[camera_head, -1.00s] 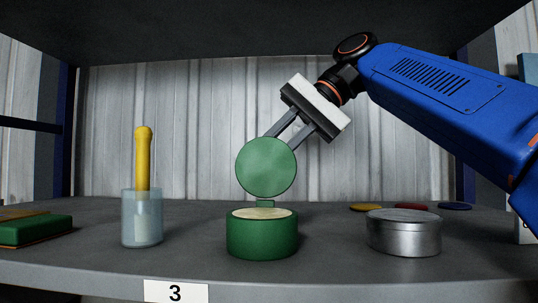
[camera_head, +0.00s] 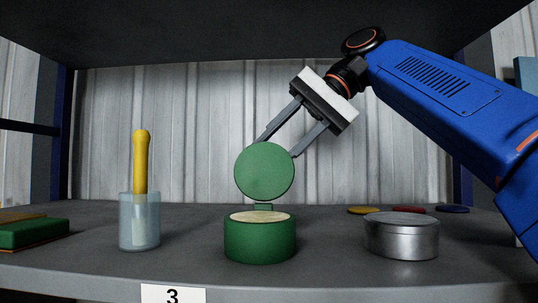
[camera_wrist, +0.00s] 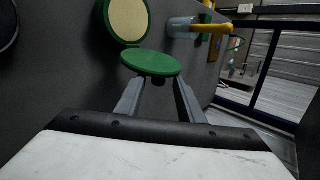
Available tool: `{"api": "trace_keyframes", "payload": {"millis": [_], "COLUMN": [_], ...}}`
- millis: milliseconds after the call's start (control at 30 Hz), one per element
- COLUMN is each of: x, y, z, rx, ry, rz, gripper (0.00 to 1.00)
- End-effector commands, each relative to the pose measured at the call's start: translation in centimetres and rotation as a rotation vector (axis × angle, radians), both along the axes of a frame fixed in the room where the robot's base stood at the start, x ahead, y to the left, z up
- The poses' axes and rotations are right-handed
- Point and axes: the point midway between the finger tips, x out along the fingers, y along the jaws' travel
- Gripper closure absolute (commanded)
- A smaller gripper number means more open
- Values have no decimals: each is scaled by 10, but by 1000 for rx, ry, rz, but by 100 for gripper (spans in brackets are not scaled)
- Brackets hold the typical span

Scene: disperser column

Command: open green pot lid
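The green pot (camera_head: 260,240) stands on the shelf with pale contents showing at its top. Its round green lid (camera_head: 264,172) stands upright on a hinge at the pot's back edge, so the pot is open. My gripper (camera_head: 279,147) is open at the lid's upper right edge, with its fingers spread apart. The fingertips are partly hidden by the lid. In the wrist view, the lid (camera_wrist: 150,63) lies just ahead of the two fingers (camera_wrist: 158,95), and the open pot (camera_wrist: 128,18) is beyond it. I cannot tell whether a finger touches the lid.
A clear cup (camera_head: 139,225) with a yellow-handled tool (camera_head: 141,160) stands left of the pot. A round metal tin (camera_head: 402,237) stands to the right, with several coloured discs (camera_head: 408,209) behind it. A green block (camera_head: 35,233) lies far left. An upper shelf (camera_head: 200,30) hangs above.

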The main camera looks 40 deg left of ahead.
Motion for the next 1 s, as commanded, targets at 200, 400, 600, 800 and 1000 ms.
{"api": "trace_keyframes", "payload": {"millis": [200,400,600,800,1000], "x": [16,33,55,69,74], "y": [-20,-42,-69,-88,-94], "z": [0,1,0,0,0], "rx": [-1,1,-1,1,2], "ry": [0,0,0,1,0], "rz": [-4,-4,-4,-3,-2], "gripper": [65,65,65,65,65]}}
